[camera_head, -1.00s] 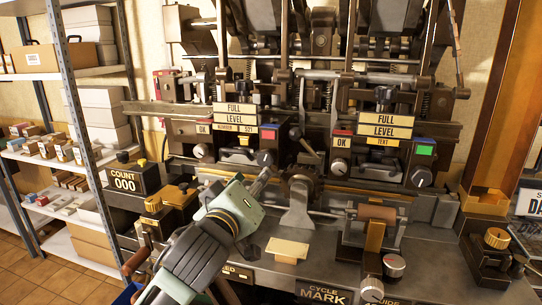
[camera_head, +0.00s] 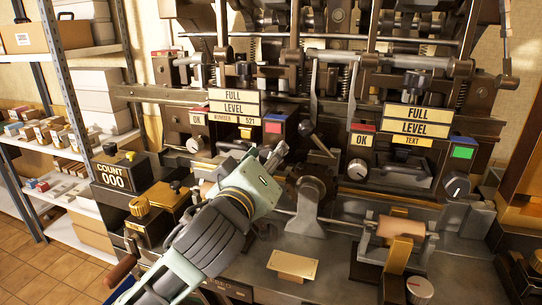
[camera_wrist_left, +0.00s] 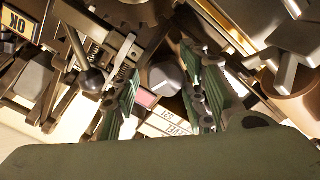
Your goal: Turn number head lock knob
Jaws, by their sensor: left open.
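The number head (camera_head: 236,120) carries FULL, LEVEL and NUMBER 521 plates. Its lock knob (camera_wrist_left: 164,78) is grey with a white pointer line, near the pink-red block. My left gripper (camera_head: 272,158) comes up from the lower left and reaches the lower right of the number head, covering the knob in the head view. In the left wrist view the open fingers (camera_wrist_left: 162,82) stand on either side of the knob; I cannot tell whether they touch it. My right gripper is not in view.
The text head (camera_head: 415,130) with its own knob (camera_head: 456,187) stands to the right. A black lever (camera_head: 315,140) is close right of my gripper. The count box (camera_head: 120,175) stands at left, and a brass plate (camera_head: 292,265) lies in front.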

